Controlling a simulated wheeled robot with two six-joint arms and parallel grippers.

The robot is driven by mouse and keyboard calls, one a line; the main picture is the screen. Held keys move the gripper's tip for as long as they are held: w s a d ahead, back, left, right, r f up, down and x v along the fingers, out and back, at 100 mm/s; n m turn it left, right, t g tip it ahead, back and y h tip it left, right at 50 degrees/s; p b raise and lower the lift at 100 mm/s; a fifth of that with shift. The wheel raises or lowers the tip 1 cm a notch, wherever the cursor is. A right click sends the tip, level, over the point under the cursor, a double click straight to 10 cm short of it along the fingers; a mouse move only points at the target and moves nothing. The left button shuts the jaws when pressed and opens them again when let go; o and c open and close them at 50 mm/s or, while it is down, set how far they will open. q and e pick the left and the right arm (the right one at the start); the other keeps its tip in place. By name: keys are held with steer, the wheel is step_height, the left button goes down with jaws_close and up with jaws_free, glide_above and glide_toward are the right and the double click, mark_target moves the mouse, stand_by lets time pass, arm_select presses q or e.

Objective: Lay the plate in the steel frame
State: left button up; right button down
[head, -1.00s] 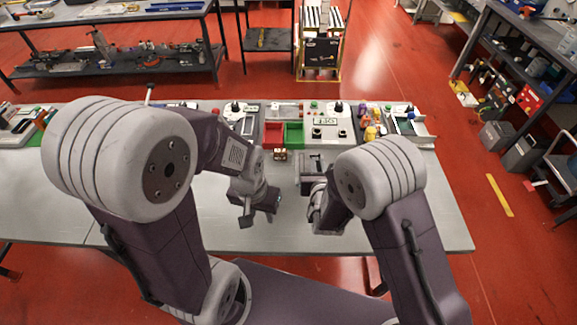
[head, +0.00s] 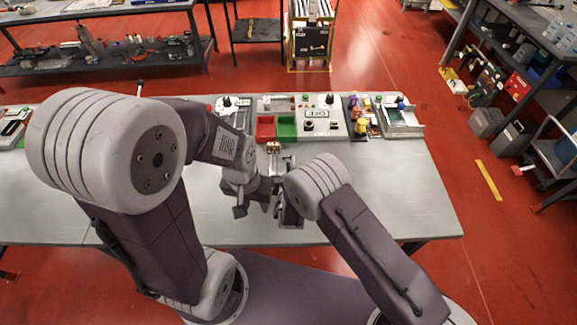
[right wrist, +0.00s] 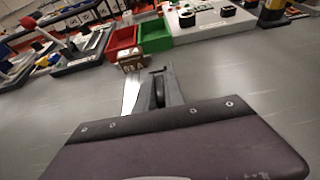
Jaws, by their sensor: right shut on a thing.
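My right gripper (head: 288,212) is low over the middle of the table, its jaws mostly hidden by its own arm. It is shut on a pale metal piece that looks like the plate (right wrist: 131,94); in the right wrist view this shows as a bright strip beside a grey part with a black pad. My left gripper (head: 268,200) is just left of the right one, pointing down. Its fingers are too small and overlapped to show their opening. I cannot pick out the steel frame with certainty; the grey metal near the grippers (head: 287,163) is partly covered.
A small brown block (head: 273,147) stands just beyond the grippers. Behind it are a red bin (head: 265,128), a green bin (head: 286,127) and a control panel (head: 320,120). The table's right part (head: 400,190) is clear.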

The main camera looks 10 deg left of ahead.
steer(key=shift+f, duration=0.1)
steer(key=c, duration=1.5)
jaws_free()
steer(key=shift+o, duration=0.2)
steer(key=shift+r, duration=0.35)
steer(key=v, duration=0.3)
steer(key=b+v, duration=0.1)
steer(key=v, duration=0.3)
steer(key=shift+s+d+f, duration=0.1)
steer(key=shift+s+f, duration=0.05)
steer(key=shift+s, duration=0.15)
steer(key=shift+w, duration=0.1)
